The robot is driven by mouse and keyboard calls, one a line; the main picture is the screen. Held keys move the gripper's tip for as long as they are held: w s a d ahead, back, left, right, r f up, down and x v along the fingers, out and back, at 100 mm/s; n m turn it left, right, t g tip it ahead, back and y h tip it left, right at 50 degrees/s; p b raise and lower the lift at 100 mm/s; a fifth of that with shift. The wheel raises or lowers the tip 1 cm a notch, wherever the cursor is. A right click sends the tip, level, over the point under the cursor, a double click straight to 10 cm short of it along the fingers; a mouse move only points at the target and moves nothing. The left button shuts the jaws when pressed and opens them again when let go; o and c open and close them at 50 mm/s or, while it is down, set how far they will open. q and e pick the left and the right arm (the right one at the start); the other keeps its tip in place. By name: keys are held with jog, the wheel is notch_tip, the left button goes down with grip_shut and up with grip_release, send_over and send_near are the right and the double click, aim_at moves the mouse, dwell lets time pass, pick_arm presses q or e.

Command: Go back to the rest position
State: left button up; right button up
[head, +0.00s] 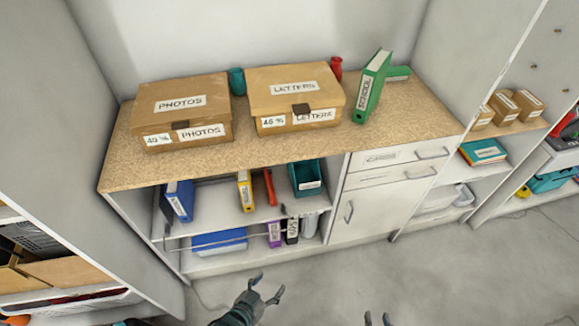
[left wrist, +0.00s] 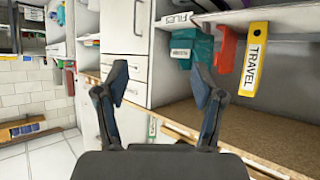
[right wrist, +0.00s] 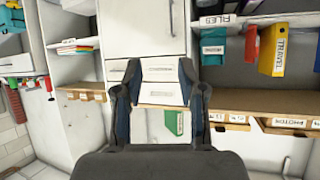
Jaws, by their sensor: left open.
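My left gripper (head: 267,285) is low in the head view, in front of the shelf unit and over the grey floor. In the left wrist view its two fingers (left wrist: 160,75) stand wide apart with nothing between them. My right gripper (head: 377,318) shows only as two fingertips at the bottom edge of the head view; the rest is out of frame. In the right wrist view its fingers (right wrist: 158,70) are apart and empty. Both grippers are clear of the furniture in the head view.
A wooden counter (head: 227,159) bears a photos box (head: 180,112), a letters box (head: 295,97) and a green binder (head: 370,88). Lower shelves (head: 226,214) hold binders and bins. White drawers (head: 390,157) stand right of them. The floor (head: 460,280) in front is clear.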

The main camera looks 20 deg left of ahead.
pick_arm(q)
jog(key=s+a+f+g+y+p, duration=0.1)
jog(key=s+f+g+p, duration=0.25)
jog(key=f, duration=0.35)
jog(key=s+a+f+g+y+p, duration=0.1)
jog(key=s+f+g+p, duration=0.1)
jog(key=f+p, duration=0.35)
pick_arm(e)
jog(key=s+d+f+g+h+b, duration=0.1)
jog(key=s+f+g, duration=0.2)
jog(key=f, duration=0.4)
jog(key=s+d+f+g+h, duration=0.1)
jog(key=s+d+f+g, duration=0.1)
jog(key=f, duration=0.5)
pick_arm(q)
jog(key=s+a+f+g+p, duration=0.2)
jog(key=s+f+g+p, duration=0.2)
jog(key=s+f, duration=0.8)
jog(key=shift+s+a+f+g+y, duration=0.25)
jog(key=shift+a+g+y, duration=0.05)
jog(key=shift+a+g, duration=0.1)
pick_arm(e)
jog(key=s+d+f+g, duration=0.3)
jog(key=s+f+g, duration=0.2)
jog(key=s+f, duration=0.6)
jog(key=shift+s+h, duration=0.3)
jog(key=shift+s, duration=0.7)
